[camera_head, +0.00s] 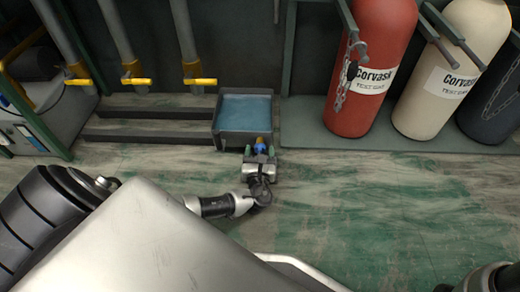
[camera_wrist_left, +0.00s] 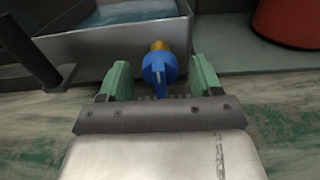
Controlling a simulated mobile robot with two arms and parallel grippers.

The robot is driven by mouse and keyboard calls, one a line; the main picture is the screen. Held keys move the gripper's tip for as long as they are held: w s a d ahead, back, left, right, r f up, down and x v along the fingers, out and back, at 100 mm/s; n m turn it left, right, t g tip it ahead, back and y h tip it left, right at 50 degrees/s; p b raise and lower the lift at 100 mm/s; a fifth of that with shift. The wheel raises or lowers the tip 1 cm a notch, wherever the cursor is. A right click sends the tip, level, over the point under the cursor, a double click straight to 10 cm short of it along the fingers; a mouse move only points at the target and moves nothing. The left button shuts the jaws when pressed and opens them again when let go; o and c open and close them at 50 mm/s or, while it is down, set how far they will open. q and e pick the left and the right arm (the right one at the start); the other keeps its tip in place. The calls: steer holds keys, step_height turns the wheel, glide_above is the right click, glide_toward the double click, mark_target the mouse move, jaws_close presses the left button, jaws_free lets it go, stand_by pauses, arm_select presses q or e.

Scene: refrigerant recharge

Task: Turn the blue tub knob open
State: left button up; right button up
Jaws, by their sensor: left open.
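The blue tub knob (camera_head: 260,149) sits on a brass stem at the front of the grey tub (camera_head: 216,128), which holds bluish liquid. In the left wrist view the knob (camera_wrist_left: 159,70) is in the middle, with its brass stem (camera_wrist_left: 160,46) behind it meeting the tub's front wall (camera_wrist_left: 110,55). My left gripper (camera_head: 260,156) is open, with one green finger on each side of the knob. In the left wrist view a gap shows between the knob and each finger of the gripper (camera_wrist_left: 161,82). My right gripper is not in view.
A red cylinder (camera_head: 372,60) and a cream cylinder (camera_head: 450,80) stand right of the tub on a low platform (camera_head: 300,130). Pipes with yellow-handled valves (camera_head: 200,81) are at the back left.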

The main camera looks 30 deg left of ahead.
arm_select(q)
steer(key=shift+w+a, duration=0.35)
steer(key=shift+w, duration=0.25)
